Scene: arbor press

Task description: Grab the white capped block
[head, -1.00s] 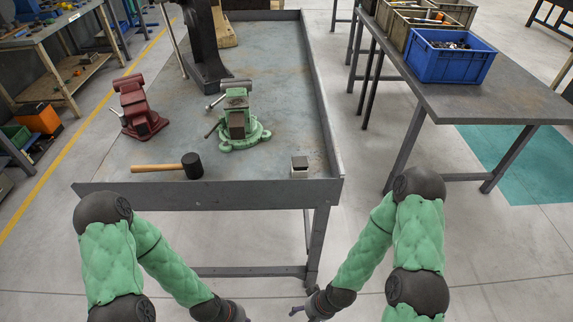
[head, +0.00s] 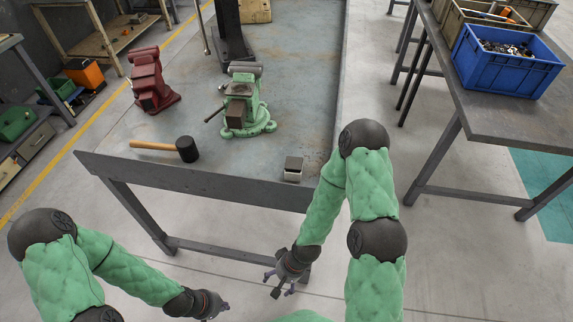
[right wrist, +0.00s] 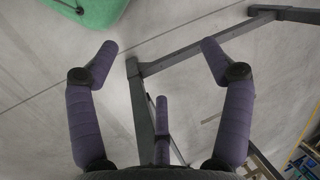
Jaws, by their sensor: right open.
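The white block with a dark cap (head: 292,174) stands upright at the near right corner of the workbench top (head: 190,100). My right gripper (head: 278,284) hangs below and in front of the bench edge, below the block in the head view and apart from it. In the right wrist view its fingers (right wrist: 160,48) are spread wide, with only floor and bench frame between them. My left gripper (head: 222,307) is low at the bottom of the head view, away from the bench; its fingers are too small to judge. The block does not show in the right wrist view.
A black mallet (head: 187,149) lies left of the block. A green vise (head: 242,108) and a red vise (head: 149,80) stand farther back. A side table with a blue bin (head: 506,66) is at right. My right forearm is close to the bench's right corner.

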